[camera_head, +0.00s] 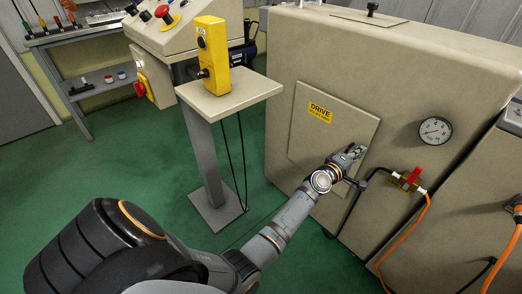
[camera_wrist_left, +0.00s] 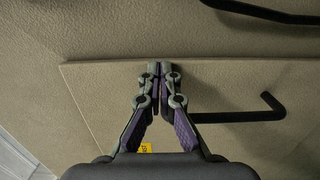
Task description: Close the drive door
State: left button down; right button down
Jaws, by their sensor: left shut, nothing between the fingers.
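The drive door (camera_head: 310,145) is a beige panel with a yellow DRIVE label (camera_head: 320,112) on the front of the large beige cabinet. It lies close to the cabinet face; I cannot tell whether it is fully flush. My left gripper (camera_head: 356,149) is at the door's right part and hides some of it. In the left wrist view, the left gripper (camera_wrist_left: 160,68) is shut and empty, its fingertips at the edge of the door (camera_wrist_left: 90,90); contact is unclear. A black bent handle (camera_wrist_left: 240,116) shows on the door there. My right gripper is not in view.
A pressure gauge (camera_head: 435,131) and a red valve (camera_head: 413,176) with an orange hose sit right of the door. A yellow control box (camera_head: 212,60) stands on a pedestal (camera_head: 235,97) to the left. Green floor (camera_head: 150,175) is open between.

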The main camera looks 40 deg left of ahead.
pick_arm(q)
jog(key=shift+w+r, duration=0.2)
jog(key=shift+r, duration=0.4)
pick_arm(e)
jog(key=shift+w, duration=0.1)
pick_arm(q)
jog(key=f+v, duration=0.1)
jog(key=v, duration=1.1)
jog(key=shift+s, duration=0.2)
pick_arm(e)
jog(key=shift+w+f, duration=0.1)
pick_arm(q)
jog(key=shift+f, duration=0.1)
